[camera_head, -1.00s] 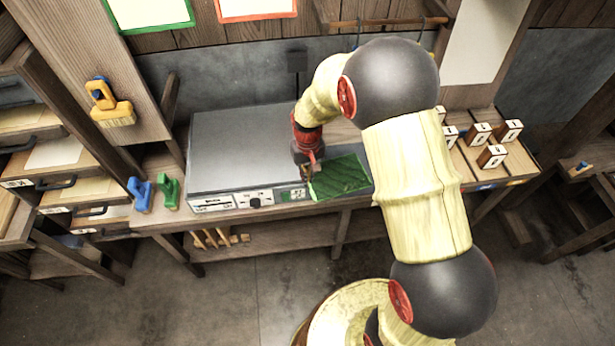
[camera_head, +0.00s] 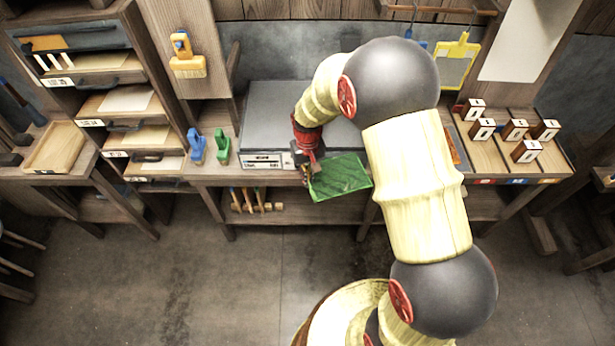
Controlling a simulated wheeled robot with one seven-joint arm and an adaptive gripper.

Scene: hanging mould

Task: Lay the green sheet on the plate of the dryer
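The green sheet (camera_head: 341,178) is held flat at its left edge by my gripper (camera_head: 308,174), which appears shut on it. The fingertips are small and partly hidden by the sheet. The sheet is in front of the dryer's front edge, over its right part as seen. The dryer is a wide grey box with a flat grey plate (camera_head: 270,115) on top and a white label panel at its front. My arm hides the dryer's right part. I cannot tell the sheet's exact height.
Several white-topped wooden blocks (camera_head: 515,130) stand on the bench at right. A yellow-framed screen (camera_head: 456,62) hangs behind my arm. A drawer rack (camera_head: 120,105) stands at left. The floor (camera_head: 190,270) in front is clear.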

